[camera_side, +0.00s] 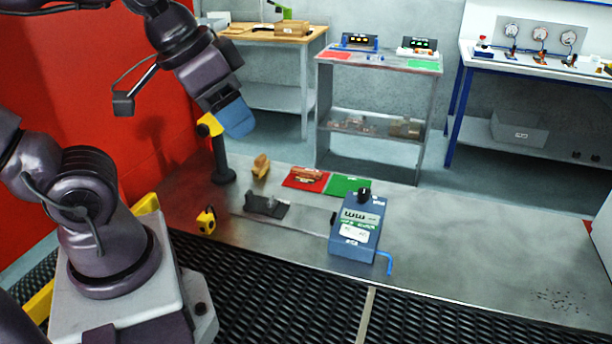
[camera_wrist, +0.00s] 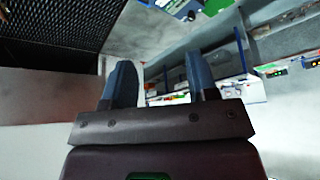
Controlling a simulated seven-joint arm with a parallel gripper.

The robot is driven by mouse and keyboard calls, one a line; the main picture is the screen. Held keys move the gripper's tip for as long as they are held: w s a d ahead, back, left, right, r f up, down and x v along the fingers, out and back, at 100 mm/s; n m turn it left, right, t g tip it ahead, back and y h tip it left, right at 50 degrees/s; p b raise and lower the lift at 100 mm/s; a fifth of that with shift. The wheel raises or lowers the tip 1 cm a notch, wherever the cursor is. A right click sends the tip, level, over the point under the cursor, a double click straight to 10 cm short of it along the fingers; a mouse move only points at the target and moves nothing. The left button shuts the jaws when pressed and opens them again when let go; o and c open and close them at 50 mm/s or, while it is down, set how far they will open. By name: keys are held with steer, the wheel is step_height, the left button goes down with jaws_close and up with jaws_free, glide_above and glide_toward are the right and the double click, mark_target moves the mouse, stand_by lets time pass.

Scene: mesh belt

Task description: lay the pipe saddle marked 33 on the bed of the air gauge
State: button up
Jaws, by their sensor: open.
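My gripper (camera_side: 237,120) hangs above the left part of the steel table in the side view, well clear of the parts. In the wrist view its two blue fingers (camera_wrist: 160,78) stand apart with nothing between them. Copper-coloured pieces (camera_side: 307,174), possibly pipe saddles, lie on a red mat (camera_side: 292,183). A tan piece (camera_side: 261,165) stands left of the mat. No number 33 is readable on any of them. A blue instrument box (camera_side: 352,238), likely the air gauge, stands right of centre. A dark fixture (camera_side: 265,206) to its left may be its bed; it looks empty.
A green mat (camera_side: 350,184) lies beside the red one. A black post with a yellow top (camera_side: 222,165) stands near my gripper. A small yellow-black item (camera_side: 206,221) sits near the front. The table's right side is clear; mesh belt (camera_side: 270,300) runs along the front.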

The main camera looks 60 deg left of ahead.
steer(key=w+a+f+n+g, duration=0.1)
steer(key=w+a+f+g, duration=0.3)
steer(key=w, duration=0.3)
steer(key=m+g+y, duration=0.1)
steer(key=m+g, duration=0.1)
steer(key=m, duration=0.8)
glide_toward(306, 171)
step_height(306, 171, down, 5)
steer(key=shift+w+r, duration=0.15)
steer(key=shift+r, duration=0.05)
steer(key=f, duration=0.4)
steer(key=shift+s+a, duration=0.4)
steer(key=shift+f, duration=0.55)
steer(key=shift+f, duration=0.2)
